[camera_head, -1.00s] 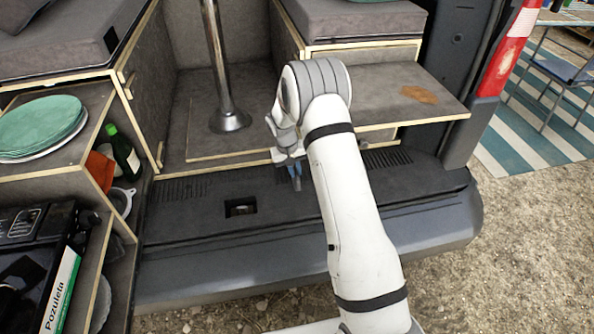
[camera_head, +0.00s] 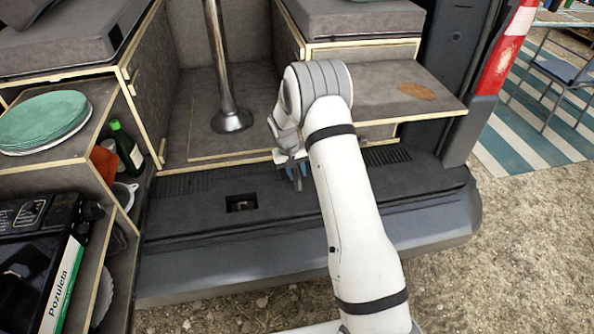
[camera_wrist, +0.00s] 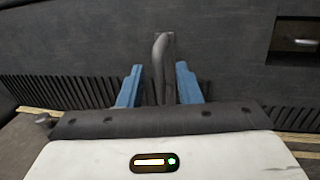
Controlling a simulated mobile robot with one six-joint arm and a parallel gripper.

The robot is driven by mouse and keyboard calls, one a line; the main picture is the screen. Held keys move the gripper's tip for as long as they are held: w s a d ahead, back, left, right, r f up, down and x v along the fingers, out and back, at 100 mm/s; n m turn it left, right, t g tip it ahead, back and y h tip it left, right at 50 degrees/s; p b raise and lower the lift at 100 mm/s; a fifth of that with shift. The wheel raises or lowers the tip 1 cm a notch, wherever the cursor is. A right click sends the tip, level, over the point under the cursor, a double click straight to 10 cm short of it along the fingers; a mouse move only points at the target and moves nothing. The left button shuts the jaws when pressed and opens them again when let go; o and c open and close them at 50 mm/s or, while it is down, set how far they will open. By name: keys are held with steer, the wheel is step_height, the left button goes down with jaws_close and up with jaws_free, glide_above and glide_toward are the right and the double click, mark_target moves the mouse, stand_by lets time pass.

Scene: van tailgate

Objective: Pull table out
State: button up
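A flat grey board with a pale wood edge (camera_head: 385,82), which looks like the table, juts out at the right of the van's rear. It has a brown patch on top. A second wood-edged board (camera_head: 200,141) lies on the van floor, around a metal post (camera_head: 222,70). I cannot tell for certain which one is the table. My gripper (camera_head: 295,176) points down over the dark rear sill, left of the jutting board. In the wrist view its blue fingers (camera_wrist: 159,85) are apart. A dark curved piece shows between them; I cannot tell what it is.
The black bumper (camera_head: 230,272) runs below my gripper. At the left, an open shelf unit holds green plates (camera_head: 43,119), a green bottle (camera_head: 126,150) and a black case (camera_head: 35,255). A blue chair (camera_head: 565,80) stands on a striped mat at the right.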

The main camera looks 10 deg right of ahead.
steer(key=shift+w+r, duration=0.1)
steer(key=shift+r, duration=0.3)
step_height(320, 180, up, 7)
steer(key=a, duration=0.1)
steer(key=shift+a, duration=0.25)
